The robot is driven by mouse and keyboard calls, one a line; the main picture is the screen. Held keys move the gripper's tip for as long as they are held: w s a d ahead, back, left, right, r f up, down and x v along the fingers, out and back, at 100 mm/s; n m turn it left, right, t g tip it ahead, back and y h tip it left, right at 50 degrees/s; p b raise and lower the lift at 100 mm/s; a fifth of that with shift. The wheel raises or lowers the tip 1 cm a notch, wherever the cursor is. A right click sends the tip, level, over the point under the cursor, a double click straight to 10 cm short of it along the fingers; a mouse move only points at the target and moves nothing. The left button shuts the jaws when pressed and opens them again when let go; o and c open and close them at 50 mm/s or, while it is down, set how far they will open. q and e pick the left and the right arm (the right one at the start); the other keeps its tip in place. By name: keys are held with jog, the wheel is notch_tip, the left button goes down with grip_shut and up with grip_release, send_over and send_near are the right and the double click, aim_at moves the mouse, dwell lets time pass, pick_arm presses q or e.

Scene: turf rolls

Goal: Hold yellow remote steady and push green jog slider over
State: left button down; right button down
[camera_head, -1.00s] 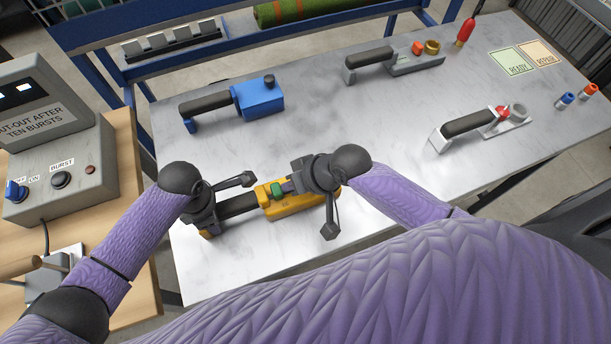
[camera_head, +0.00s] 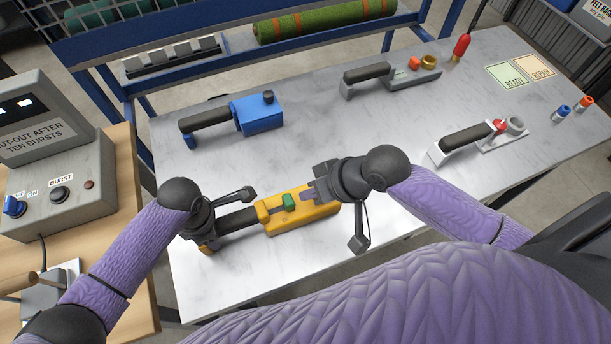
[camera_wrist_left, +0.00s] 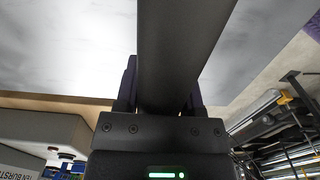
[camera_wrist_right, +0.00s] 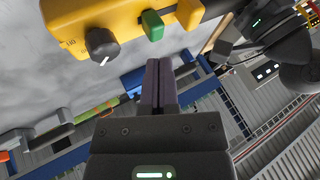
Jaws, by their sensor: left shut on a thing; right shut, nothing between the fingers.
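The yellow remote (camera_head: 300,214) lies on the grey table near its front edge, its dark handle (camera_head: 238,218) pointing left. My left gripper (camera_head: 212,232) is shut on the handle; the left wrist view shows the dark bar (camera_wrist_left: 178,60) between its fingers. The green jog slider (camera_head: 288,202) stands up from the remote's yellow body and also shows in the right wrist view (camera_wrist_right: 152,25). A black knob (camera_wrist_right: 101,44) sits beside it. My right gripper (camera_head: 310,193) is shut and empty, its tips above the remote's right part, apart from the slider.
A blue remote (camera_head: 258,114) lies behind on the table (camera_head: 330,130). Grey tools lie at the back (camera_head: 400,76) and right (camera_head: 480,138). A grey control box (camera_head: 55,170) stands at the left. The table's middle is clear.

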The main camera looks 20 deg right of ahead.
jog(key=v, duration=0.3)
pick_arm(q)
jog(key=shift+c, duration=0.6)
grip_release()
jog(key=shift+r, duration=0.1)
